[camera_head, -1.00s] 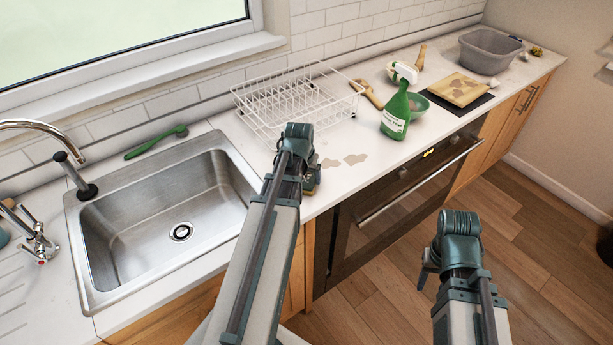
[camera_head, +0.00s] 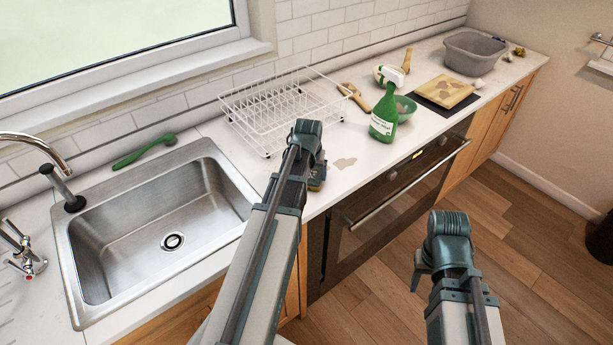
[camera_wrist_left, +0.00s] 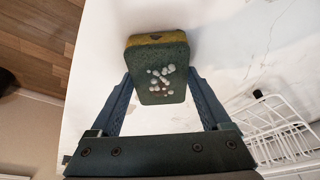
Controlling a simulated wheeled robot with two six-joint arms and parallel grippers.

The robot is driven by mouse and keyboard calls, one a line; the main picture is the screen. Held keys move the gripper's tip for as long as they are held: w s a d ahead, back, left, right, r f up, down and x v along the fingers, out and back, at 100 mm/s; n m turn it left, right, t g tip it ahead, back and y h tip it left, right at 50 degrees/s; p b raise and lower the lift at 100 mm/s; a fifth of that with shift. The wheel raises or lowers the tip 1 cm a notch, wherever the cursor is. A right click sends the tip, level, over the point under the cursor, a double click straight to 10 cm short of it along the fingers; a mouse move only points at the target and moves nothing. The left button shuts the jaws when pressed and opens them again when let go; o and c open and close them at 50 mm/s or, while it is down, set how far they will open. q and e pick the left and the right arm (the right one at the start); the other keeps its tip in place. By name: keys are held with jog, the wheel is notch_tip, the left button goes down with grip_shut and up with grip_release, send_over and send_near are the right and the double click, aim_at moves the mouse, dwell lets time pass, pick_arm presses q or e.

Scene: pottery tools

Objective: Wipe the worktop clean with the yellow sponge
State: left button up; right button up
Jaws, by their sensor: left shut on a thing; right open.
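The yellow sponge (camera_wrist_left: 160,42) has a dark green scouring side with white foam dots facing the left wrist camera. My left gripper (camera_wrist_left: 159,82) is shut on it, one finger at each side. In the head view my left gripper (camera_head: 312,172) is low at the worktop's front part, and only a sliver of the sponge (camera_head: 317,185) shows beside it. A brown stain (camera_head: 344,162) lies on the white worktop (camera_head: 365,180) just right of the sponge. Whether the sponge touches the worktop is hard to tell. My right gripper (camera_head: 420,272) is open and empty, out over the floor.
A white wire rack (camera_head: 282,105) stands behind my left gripper. A green spray bottle (camera_head: 384,115), a green bowl (camera_head: 404,108), a board (camera_head: 446,91) and a grey basin (camera_head: 473,53) are to the right. The sink (camera_head: 155,220) is left, with a green brush (camera_head: 144,150) behind it.

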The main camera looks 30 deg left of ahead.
dwell(0.5)
pick_arm(q)
jog(key=shift+s+a, duration=0.3)
jog(key=shift+s, duration=0.45)
jog(key=shift+s+a, duration=0.3)
jog(key=shift+s, duration=0.45)
jog(key=shift+w, duration=0.1)
jog(key=shift+w+a, duration=0.15)
jog(key=shift+w, duration=1.45)
jog(key=shift+w+a, duration=0.15)
jog(key=shift+w, duration=1.45)
jog(key=shift+f, duration=0.1)
jog(key=shift+w+d, duration=0.4)
jog(key=shift+w, duration=0.5)
jog(key=shift+w+d, duration=0.35)
jog(key=shift+w, duration=0.55)
jog(key=shift+w+d, duration=0.4)
jog(key=shift+w, duration=0.5)
